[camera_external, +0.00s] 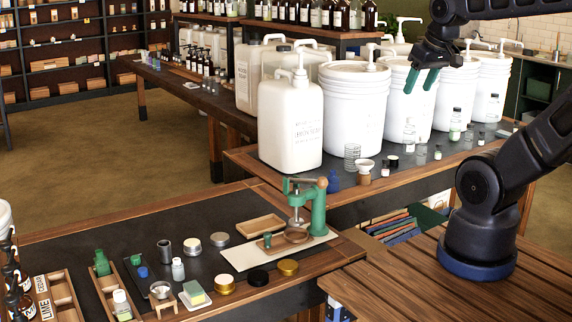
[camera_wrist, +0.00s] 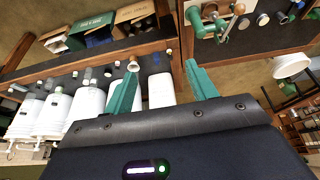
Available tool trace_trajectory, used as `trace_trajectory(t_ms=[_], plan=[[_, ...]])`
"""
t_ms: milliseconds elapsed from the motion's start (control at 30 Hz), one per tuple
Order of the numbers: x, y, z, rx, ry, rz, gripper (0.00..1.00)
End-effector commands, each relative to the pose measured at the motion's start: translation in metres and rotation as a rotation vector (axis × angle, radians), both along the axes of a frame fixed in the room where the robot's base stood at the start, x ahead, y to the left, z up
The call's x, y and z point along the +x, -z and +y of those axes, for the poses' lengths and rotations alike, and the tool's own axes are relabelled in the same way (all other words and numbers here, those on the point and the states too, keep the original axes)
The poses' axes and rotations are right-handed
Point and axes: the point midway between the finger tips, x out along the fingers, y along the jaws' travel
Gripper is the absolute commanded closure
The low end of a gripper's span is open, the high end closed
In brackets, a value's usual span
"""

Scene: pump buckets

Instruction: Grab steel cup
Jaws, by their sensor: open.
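A small grey metal cylinder that looks like the steel cup (camera_external: 164,251) stands upright on the dark lower bench, left of two round silver lids. In the wrist view a small grey item (camera_wrist: 282,18) at the upper right may be this cup, but it is too small to be sure. My gripper (camera_external: 421,82) is open and empty, with its green fingers in front of the white pump buckets (camera_external: 397,105), well to the right of the cup and above it. In the wrist view the open fingers of my gripper (camera_wrist: 162,66) show nothing between them.
A green hand press (camera_external: 312,205) stands on a white board (camera_external: 276,254) between my arm and the cup. A white pump jug (camera_external: 291,125) and glassware fill the upper bench.

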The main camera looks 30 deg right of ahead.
Motion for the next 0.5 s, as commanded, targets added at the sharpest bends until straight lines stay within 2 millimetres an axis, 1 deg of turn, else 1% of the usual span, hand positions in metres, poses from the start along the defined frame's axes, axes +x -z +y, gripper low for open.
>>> trace_trajectory(t_ms=[67, 167, 367, 500], plan=[[0.008, -0.003, 0.003, -0.005, -0.021, 0.006, 0.43], [0.025, -0.008, 0.010, -0.016, -0.065, 0.021, 0.43], [0.073, -0.017, 0.035, -0.048, -0.194, 0.054, 0.43], [0.107, -0.020, 0.057, -0.070, -0.287, 0.076, 0.43]])
